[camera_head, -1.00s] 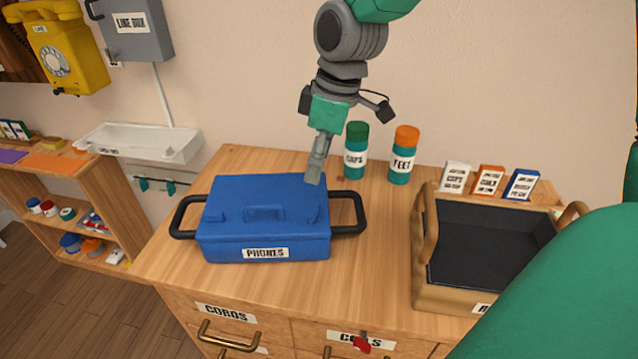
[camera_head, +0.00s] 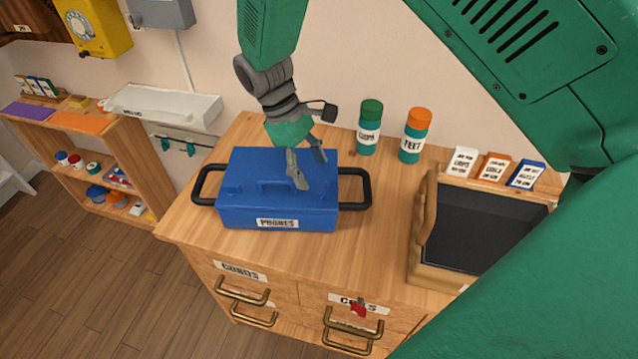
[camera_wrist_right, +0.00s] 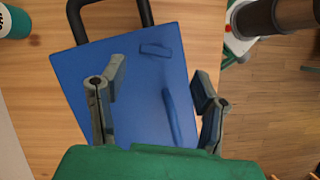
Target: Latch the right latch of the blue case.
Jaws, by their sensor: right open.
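The blue case (camera_head: 245,208), labelled PHONES, lies closed on the wooden cabinet top. Its right latch is hard to make out in the head view, by my right gripper's fingers. In the right wrist view, the right latch (camera_wrist_right: 154,49) is a small raised blue tab near the black side handle (camera_wrist_right: 108,14). The lid's carry handle (camera_wrist_right: 172,115) is lower in that view. My right gripper (camera_head: 310,168) hangs over the right part of the lid, fingers apart and empty. I cannot tell whether a fingertip touches the lid. My left gripper is not in view.
A green-capped bottle (camera_head: 369,128) and an orange-capped bottle (camera_head: 415,136) stand behind the case. Small boxes (camera_head: 494,167) stand at back right. Bare wood separates case and basket.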

